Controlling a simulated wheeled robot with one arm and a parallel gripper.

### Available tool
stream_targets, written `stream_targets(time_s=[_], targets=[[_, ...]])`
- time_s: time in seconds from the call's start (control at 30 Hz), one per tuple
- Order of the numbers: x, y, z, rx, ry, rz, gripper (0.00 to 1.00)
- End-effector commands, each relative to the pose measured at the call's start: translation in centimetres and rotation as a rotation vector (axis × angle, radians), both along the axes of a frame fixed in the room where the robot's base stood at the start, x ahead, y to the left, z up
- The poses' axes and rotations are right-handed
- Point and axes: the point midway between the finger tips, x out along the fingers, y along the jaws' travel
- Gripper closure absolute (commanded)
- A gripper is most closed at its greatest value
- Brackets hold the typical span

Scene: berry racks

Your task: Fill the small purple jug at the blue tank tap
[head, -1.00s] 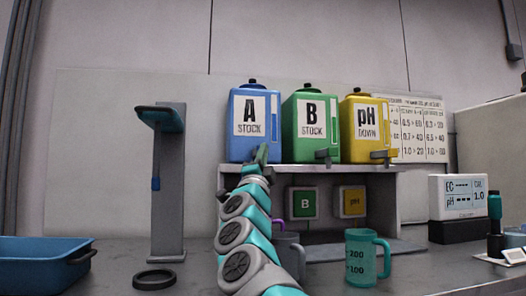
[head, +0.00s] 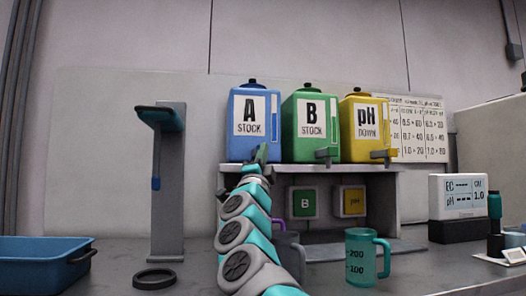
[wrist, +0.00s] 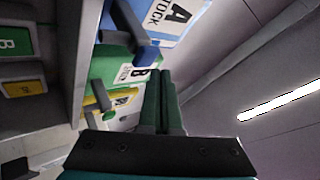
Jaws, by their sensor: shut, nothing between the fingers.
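The blue tank (head: 254,125), marked A STOCK, stands at the left end of the shelf. Its tap is hidden behind my gripper in the head view; in the wrist view a blue tap (wrist: 140,40) sticks out beside the fingers. My gripper (head: 262,153) is raised in front of the lower part of the blue tank. Its fingers (wrist: 160,78) are shut together with nothing between them. A small purple part (head: 278,225), likely the purple jug, shows under the shelf beside my arm. My arm and a grey jug hide most of it.
Green (head: 309,128) and yellow (head: 366,130) tanks stand right of the blue one on the shelf (head: 392,167). A grey jug (head: 289,240) and a teal measuring jug (head: 360,262) stand on the counter. A grey stand (head: 168,205) and blue tray (head: 40,270) are at left.

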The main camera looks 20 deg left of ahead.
Motion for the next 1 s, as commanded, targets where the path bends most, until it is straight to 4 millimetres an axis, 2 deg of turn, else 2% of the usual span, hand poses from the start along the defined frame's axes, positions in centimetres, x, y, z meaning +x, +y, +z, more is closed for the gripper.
stream_targets(time_s=[1.0], targets=[[0.71, 0.39, 0.07, 0.001, 0.000, -0.001, 1.00]])
